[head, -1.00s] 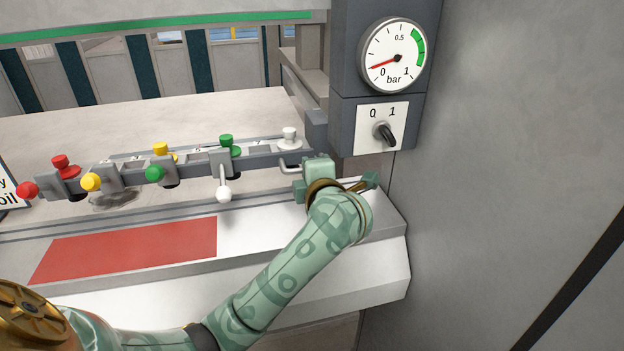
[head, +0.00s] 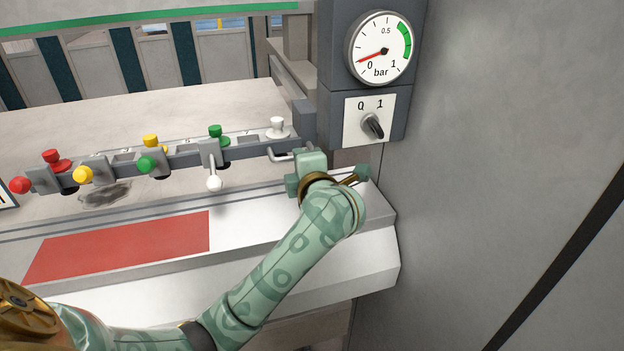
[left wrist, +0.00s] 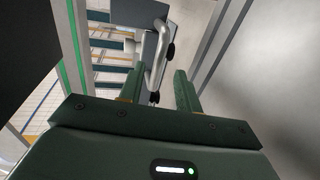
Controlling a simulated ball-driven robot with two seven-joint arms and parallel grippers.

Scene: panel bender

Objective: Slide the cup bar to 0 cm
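The cup bar (head: 183,159) is a grey rail lying across the machine bed, carrying red, yellow, green and white knobs and cups. A bent metal handle (head: 281,156) is at its right end. My left gripper (head: 308,162) is just right of this handle; its fingertips are mostly hidden in the head view. In the left wrist view the two fingers stand apart with the metal handle (left wrist: 154,60) showing between them. The fingers do not visibly press on it. My right gripper is not in view.
A pressure gauge (head: 382,48) reads near 0 bar, above a rotary switch (head: 372,126) on a grey column at the right. A red plate (head: 120,245) lies on the front ledge. A wall (head: 500,150) bounds the right side.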

